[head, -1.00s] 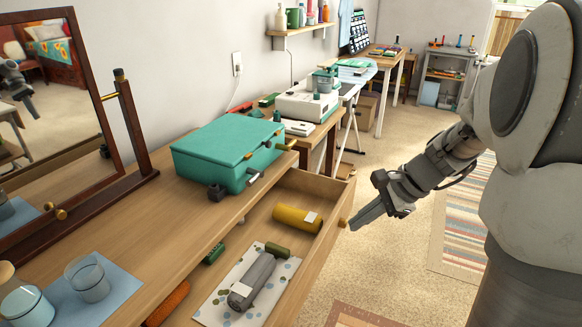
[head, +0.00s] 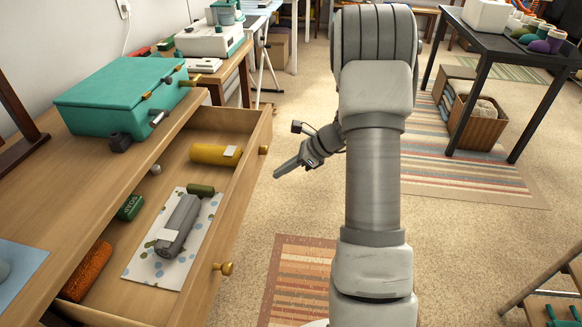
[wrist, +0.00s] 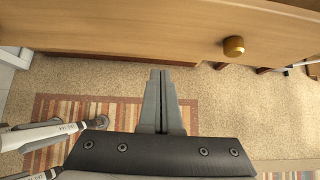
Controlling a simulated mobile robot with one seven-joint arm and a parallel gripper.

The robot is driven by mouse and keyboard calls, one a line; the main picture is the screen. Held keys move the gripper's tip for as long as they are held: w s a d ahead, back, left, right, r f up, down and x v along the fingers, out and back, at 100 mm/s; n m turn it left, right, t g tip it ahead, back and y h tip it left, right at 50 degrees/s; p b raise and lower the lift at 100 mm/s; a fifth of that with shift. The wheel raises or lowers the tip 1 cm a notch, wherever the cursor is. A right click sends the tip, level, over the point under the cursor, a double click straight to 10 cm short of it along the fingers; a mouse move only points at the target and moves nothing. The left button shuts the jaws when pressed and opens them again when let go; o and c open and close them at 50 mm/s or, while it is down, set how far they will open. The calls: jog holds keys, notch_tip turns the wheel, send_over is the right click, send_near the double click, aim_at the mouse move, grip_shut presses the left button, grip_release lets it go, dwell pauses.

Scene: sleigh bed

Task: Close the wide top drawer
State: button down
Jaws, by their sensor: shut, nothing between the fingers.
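The wide top drawer (head: 237,198) is pulled open from the wooden dresser. It holds a yellow roll (head: 214,154), a grey cylinder (head: 178,226), small green items and an orange roll. Its front bears two brass knobs, the far one (head: 263,150) and the near one (head: 223,268). In the wrist view the drawer front (wrist: 160,32) runs across the top with one knob (wrist: 234,46). My gripper (head: 277,174) is shut and empty, in front of the drawer and apart from it. Its closed fingers (wrist: 158,74) point toward the drawer front in the wrist view.
A teal case (head: 120,95) stands on the dresser top. A black table (head: 500,60) with a basket beneath stands at the right. Carpet and striped rugs (head: 300,280) lie on the open floor before the drawer. A wooden frame (head: 545,285) is at lower right.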

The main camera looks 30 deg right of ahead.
aim_at(250, 178)
jog(key=shift+w+a+f+b, duration=0.25)
jog(key=shift+w+a+f, duration=0.15)
jog(key=shift+w+a, duration=0.35)
jog(key=shift+w+a+f+b, duration=0.3)
jog(key=shift+w+a, duration=0.2)
jog(key=shift+a, duration=0.5)
jog(key=shift+w+a+f+b, duration=0.2)
jog(key=shift+w+a+f, duration=0.25)
jog(key=shift+w+a, duration=0.3)
jog(key=shift+s+a, duration=0.1)
jog(key=shift+w+a, duration=0.25)
jog(key=shift+a, duration=0.15)
jog(key=w+a+p, duration=0.2)
jog(key=w+a, duration=0.2)
jog(key=a, duration=0.2)
jog(key=w+a+p, duration=0.2)
jog(key=w+a, duration=0.3)
jog(key=a, duration=0.2)
jog(key=w+a+p, duration=0.2)
jog(key=w+a, duration=0.3)
jog(key=a, duration=0.1)
jog(key=shift+w+a+p, duration=0.1)
jog(key=shift+a+p, duration=0.25)
jog(key=shift+d, duration=0.2)
